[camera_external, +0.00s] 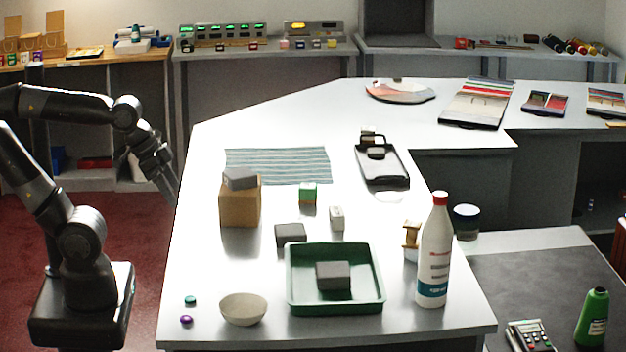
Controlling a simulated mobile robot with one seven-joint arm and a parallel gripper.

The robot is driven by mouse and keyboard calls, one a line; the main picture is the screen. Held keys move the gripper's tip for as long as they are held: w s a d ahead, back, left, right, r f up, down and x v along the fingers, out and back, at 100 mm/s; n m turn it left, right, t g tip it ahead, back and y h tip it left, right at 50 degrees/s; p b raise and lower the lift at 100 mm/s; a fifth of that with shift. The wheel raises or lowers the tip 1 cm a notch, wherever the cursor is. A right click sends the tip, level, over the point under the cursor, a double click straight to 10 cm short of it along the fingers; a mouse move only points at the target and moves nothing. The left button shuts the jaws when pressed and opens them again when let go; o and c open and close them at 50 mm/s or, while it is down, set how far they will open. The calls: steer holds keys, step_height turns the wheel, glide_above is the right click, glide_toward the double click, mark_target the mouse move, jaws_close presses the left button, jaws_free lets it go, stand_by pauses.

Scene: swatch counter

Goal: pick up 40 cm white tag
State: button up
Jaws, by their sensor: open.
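A small white block (337,218) stands near the middle of the white counter, behind the green tray. It may be the white tag, but any marking on it is too small to read. A small green and white block (308,193) stands behind it to the left. My gripper (169,187) is at the counter's left edge, well to the left of the white block and apart from it. It is small and dark here; its jaws are open and hold nothing that I can see.
A wooden block (240,207) with a grey piece on top stands between my gripper and the white block. Around it are a dark grey block (290,234), a green tray (376,300), a bowl (243,309), a white bottle (433,255) and a black tray (382,168).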

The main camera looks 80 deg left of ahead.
steer(key=shift+o, duration=1)
steer(key=w+a+r, duration=0.2)
steer(key=w, duration=0.7)
steer(key=w+a+r, duration=0.1)
steer(key=w+a, duration=0.1)
steer(key=w, duration=0.6)
steer(key=g, duration=0.1)
glide_toward(336, 211)
steer(key=shift+n, duration=0.3)
steer(key=x, duration=1)
steer(key=shift+w+a+f, duration=0.15)
steer(key=shift+w+f, duration=0.05)
steer(key=shift+c, duration=0.2)
